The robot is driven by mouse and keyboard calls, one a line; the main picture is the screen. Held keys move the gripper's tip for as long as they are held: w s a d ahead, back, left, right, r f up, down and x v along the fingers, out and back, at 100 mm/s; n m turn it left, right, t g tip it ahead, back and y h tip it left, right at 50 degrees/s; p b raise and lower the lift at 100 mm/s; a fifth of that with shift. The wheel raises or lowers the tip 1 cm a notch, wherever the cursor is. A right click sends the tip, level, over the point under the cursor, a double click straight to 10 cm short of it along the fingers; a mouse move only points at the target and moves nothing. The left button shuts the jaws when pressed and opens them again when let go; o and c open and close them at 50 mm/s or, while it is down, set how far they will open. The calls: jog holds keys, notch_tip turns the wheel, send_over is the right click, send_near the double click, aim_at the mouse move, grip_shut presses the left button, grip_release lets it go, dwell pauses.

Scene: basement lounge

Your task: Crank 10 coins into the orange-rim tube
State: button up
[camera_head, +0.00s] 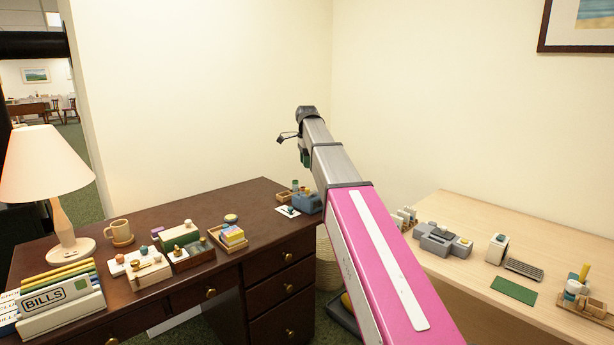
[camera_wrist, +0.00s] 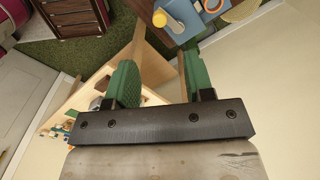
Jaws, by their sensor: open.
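My gripper (camera_wrist: 162,78) is open and empty, with its two green fingers apart in the wrist view. In the head view my gripper (camera_head: 302,155) is raised in front of the wall, above the far end of the dark desk. A blue-grey device (camera_head: 309,204) stands at that end of the desk.
The dark desk (camera_head: 150,200) holds a lamp (camera_head: 58,200), binders (camera_head: 62,300), a mug (camera_head: 121,231), small boxes and a tray of coloured blocks (camera_head: 231,237). The pale table (camera_head: 520,225) holds a grey device (camera_head: 442,240), a green mat (camera_head: 513,290) and small items. My arm hides part of it.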

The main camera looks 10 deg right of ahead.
notch_tip(320, 180, down, 11)
jog(key=n, duration=1)
jog(key=shift+d+n, duration=0.15)
jog(key=shift+n, duration=0.25)
jog(key=shift+r, duration=0.1)
grip_shut()
